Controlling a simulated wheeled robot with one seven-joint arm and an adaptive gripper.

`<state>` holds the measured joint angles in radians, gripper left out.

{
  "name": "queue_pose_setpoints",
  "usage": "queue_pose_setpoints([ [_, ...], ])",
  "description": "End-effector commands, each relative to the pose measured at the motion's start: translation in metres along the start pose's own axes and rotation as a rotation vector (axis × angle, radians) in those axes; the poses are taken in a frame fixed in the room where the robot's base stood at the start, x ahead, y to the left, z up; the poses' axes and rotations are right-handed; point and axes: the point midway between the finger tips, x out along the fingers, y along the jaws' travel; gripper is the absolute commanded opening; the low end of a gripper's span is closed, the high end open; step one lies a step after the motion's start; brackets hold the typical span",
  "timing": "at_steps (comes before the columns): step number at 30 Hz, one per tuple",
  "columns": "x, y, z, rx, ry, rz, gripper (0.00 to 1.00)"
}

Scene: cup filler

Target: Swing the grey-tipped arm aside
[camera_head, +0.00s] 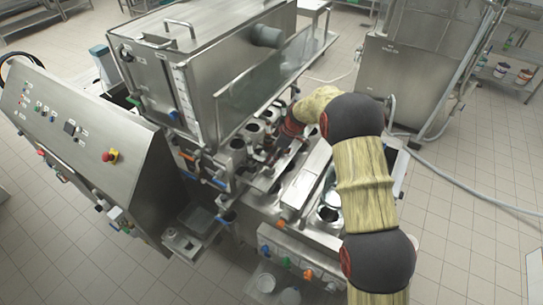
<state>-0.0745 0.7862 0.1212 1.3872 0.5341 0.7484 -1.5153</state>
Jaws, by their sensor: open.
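The cup filler (240,170) is a steel machine with a large hopper box (160,60) above a row of round cup openings. My arm, in a pale yellow sleeve with dark joints, reaches in from the right over the machine. My gripper (272,158) is at the middle of the filler, low beside the hopper, close to the metal parts there. It is small in view and partly merges with the dark parts; its jaws look open. I cannot pick out the grey-tipped arm with certainty among the crowded metal parts around my gripper.
A sloped control panel (75,130) with a red stop button stands at the left. Several coloured knobs (285,262) line the filler's front. A steel cabinet (400,75) with a hose is behind at right. Tiled floor (465,230) is free at the right.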

Motion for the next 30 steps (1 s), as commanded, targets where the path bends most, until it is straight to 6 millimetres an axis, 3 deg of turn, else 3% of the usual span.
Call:
queue_pose_setpoints([
  [12, 0.0100, -0.0002, 0.0001, 0.001, 0.000, 0.000, 0.40],
  [30, 0.0097, -0.0002, 0.0002, 0.001, 0.000, 0.000, 0.06],
])
